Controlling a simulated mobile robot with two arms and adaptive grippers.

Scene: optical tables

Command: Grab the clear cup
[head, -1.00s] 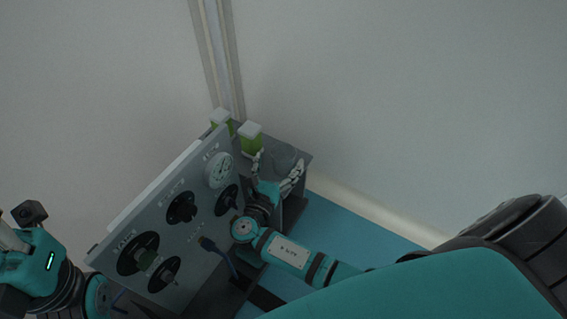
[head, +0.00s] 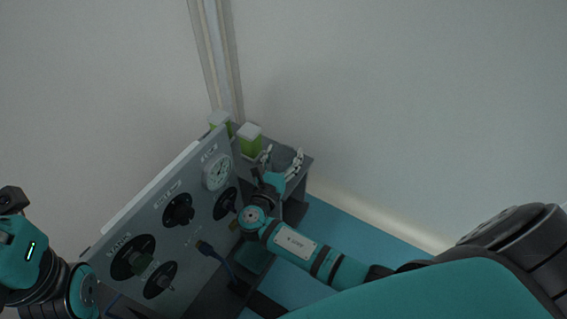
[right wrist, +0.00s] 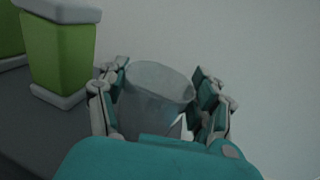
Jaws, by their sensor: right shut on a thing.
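The clear cup (right wrist: 158,88) stands upright between the fingers of my right gripper (right wrist: 160,112) in the right wrist view. The fingers are shut on it, one on each side. In the head view the cup (head: 284,155) looks greyish and see-through, at the far end of the grey shelf (head: 304,163), with my right gripper (head: 282,163) around it. I cannot tell whether its base touches the shelf. My left gripper is not clearly in the head view; only part of my left arm shows at the left edge.
Two green containers with white lids stand left of the cup, the nearer one (head: 250,141) close to my right fingers and the other (head: 220,125) behind the panel's edge. A grey panel (head: 190,245) with black dials and a white gauge (head: 217,172) stands left of my right arm.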

